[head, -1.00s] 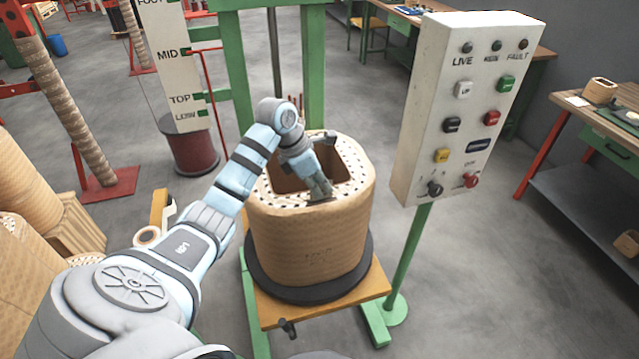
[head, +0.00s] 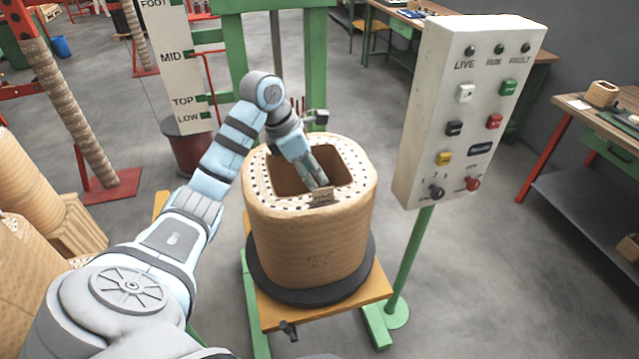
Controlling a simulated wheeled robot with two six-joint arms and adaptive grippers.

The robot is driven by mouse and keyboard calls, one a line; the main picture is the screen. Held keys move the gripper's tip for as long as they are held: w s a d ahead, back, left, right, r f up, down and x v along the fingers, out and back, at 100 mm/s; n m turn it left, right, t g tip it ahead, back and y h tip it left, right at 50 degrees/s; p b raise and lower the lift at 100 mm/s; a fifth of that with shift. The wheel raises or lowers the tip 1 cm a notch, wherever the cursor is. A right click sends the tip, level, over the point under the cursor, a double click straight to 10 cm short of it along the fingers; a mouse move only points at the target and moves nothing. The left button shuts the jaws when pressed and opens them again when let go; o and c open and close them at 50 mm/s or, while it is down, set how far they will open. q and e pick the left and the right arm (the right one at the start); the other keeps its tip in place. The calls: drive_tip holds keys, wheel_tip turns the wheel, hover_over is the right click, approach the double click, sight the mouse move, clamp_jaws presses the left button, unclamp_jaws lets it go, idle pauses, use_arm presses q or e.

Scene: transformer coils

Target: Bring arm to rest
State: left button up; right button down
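My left arm comes in from the lower left and bends down over the coil. My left gripper (head: 320,188) is at the coil's near top rim, pointing down over the edge of its opening. The fingers look close together, but I cannot tell whether they are shut or touch the rim. The coil (head: 310,240) is a tan, rounded block with a square hollow and a pale, dotted top face. It sits on a dark round plate (head: 262,275) on a wooden board. My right gripper is not in view.
A white control box (head: 465,110) with several coloured buttons stands on a green post to the right. A white level board (head: 178,70) and green frame (head: 245,70) stand behind the coil. Tan coils (head: 25,260) are stacked at the left. A workbench (head: 590,120) is at the far right.

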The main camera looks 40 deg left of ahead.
use_arm(q)
drive_tip(key=shift+s+a+r, duration=0.1)
drive_tip(key=shift+s+r, duration=0.15)
drive_tip(key=shift+r, duration=0.35)
